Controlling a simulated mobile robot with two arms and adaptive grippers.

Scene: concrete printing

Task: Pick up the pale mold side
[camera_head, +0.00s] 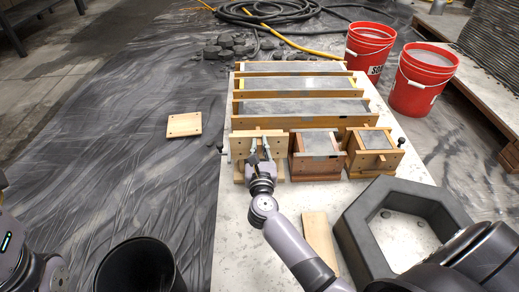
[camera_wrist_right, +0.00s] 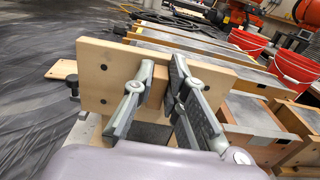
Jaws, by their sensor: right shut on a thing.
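The pale mold side (camera_head: 277,140) is an upright light wooden board with dark bolt holes, at the front left of the row of small molds. In the right wrist view the board (camera_wrist_right: 102,75) spans behind my fingers, slightly tilted in the picture. My right gripper (camera_head: 259,150) reaches it from the front. In the right wrist view its fingers (camera_wrist_right: 163,68) are shut on a wooden part at the middle of the board. My fingers hide part of this contact. Only part of my left arm shows at the left edge of the head view; its gripper is out of frame.
Two filled small molds (camera_head: 316,167) (camera_head: 374,163) stand to the right. Long filled molds (camera_head: 300,106) lie behind. Another pale board (camera_head: 184,125) lies on the plastic sheeting. A loose plank (camera_head: 317,235) and grey hexagonal ring (camera_head: 357,229) are in front. Red buckets (camera_head: 422,82) stand back right.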

